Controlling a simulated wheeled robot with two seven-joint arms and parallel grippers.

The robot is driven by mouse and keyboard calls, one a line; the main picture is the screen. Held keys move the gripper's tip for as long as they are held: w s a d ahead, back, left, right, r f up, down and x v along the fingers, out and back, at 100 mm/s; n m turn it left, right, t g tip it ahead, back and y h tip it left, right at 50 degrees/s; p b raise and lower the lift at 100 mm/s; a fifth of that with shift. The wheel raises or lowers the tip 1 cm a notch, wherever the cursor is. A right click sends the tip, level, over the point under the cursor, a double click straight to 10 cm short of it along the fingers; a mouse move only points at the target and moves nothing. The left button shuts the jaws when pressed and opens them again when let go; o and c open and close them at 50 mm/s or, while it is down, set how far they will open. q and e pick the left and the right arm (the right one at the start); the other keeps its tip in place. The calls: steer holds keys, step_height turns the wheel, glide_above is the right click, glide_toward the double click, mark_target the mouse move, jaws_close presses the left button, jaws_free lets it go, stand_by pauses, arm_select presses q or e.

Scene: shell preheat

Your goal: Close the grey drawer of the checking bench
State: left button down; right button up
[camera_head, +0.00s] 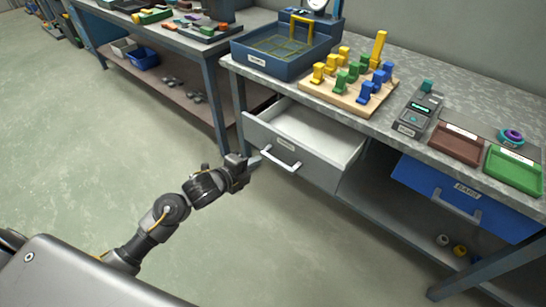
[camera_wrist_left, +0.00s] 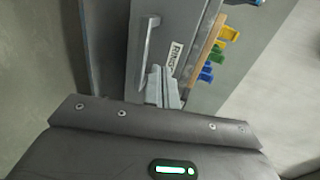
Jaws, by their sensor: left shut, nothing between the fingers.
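The grey drawer (camera_head: 318,175) of the checking bench (camera_head: 390,130) stands pulled out, with its pale inside showing and looking empty. Its front has a light bar handle (camera_head: 280,160) and a label. My left gripper (camera_head: 257,160) is shut and empty, close in front of the drawer front by the left end of the handle. In the left wrist view the drawer front (camera_wrist_left: 142,72) lies ahead of the shut fingertips (camera_wrist_left: 164,72), near the label and beside the handle (camera_wrist_left: 148,42). I cannot tell whether the fingertips touch it. My right gripper is not in view.
A blue drawer (camera_head: 460,197) is at the right of the bench. On top are a blue bin (camera_head: 262,65), a wooden peg board (camera_head: 345,97), a grey device (camera_head: 415,118), a brown tray (camera_head: 457,145) and a green tray (camera_head: 512,172). The floor (camera_head: 110,150) at left is clear.

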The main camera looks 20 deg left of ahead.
mark_target(280, 148)
arm_select(q)
steer(key=x, duration=1)
steer(key=shift+f, duration=0.1)
steer(key=shift+w, duration=0.1)
